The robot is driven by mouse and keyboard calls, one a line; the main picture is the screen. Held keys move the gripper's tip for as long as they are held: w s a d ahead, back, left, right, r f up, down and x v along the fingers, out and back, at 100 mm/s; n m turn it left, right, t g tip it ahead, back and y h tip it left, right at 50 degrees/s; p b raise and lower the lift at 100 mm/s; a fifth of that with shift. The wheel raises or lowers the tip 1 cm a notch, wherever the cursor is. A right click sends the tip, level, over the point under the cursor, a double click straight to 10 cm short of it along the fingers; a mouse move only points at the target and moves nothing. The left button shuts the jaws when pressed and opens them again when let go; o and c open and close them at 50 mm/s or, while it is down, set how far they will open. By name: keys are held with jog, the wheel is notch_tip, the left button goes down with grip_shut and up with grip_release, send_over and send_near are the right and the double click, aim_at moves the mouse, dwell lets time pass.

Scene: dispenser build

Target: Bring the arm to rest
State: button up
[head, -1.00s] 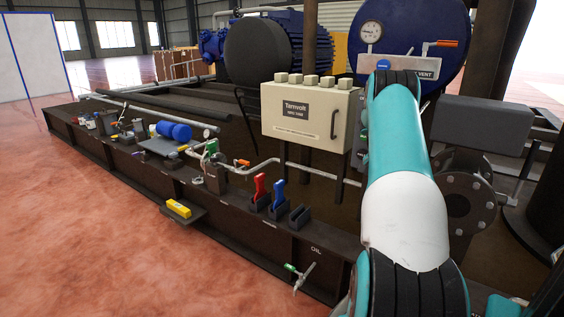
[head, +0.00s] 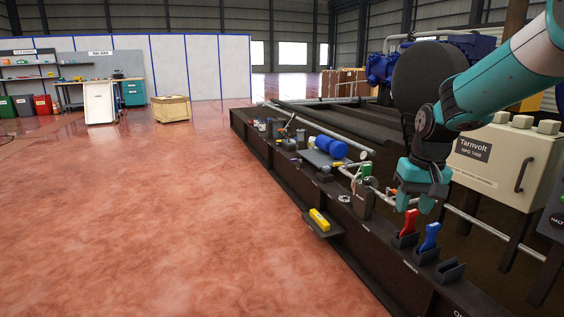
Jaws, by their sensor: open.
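My arm reaches in from the upper right of the head view and bends down at a dark wrist. My gripper (head: 414,203) points down with its teal fingertips apart and nothing visible between them. It appears just above or in front of the red handle (head: 409,223) in its dark holder; I cannot tell whether they touch. A blue handle (head: 430,236) stands in the holder to the right, and an empty-looking dark holder (head: 450,271) follows it.
A dark skid rail (head: 345,232) carries pipes, a blue cylinder (head: 331,146) and small parts. A yellow block (head: 319,219) lies on a side shelf. The cream Tarnvolt box (head: 505,165) is right of my gripper.

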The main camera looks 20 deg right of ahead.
jog(key=s+a+r+n+y, duration=0.1)
jog(key=s+a+n, duration=0.25)
jog(key=a, duration=0.45)
jog(key=s+a+r+n+y, duration=0.15)
jog(key=s+a, duration=0.25)
jog(key=a, duration=0.5)
jog(key=s+a+n+y, duration=0.1)
jog(key=s+a+n, duration=0.5)
jog(key=s+a, duration=0.6)
notch_tip(320, 180, up, 28)
jog(key=s+d+p, duration=0.1)
jog(key=s+p, duration=0.2)
jog(key=p, duration=2.4)
jog(key=shift+d+g+p, duration=0.4)
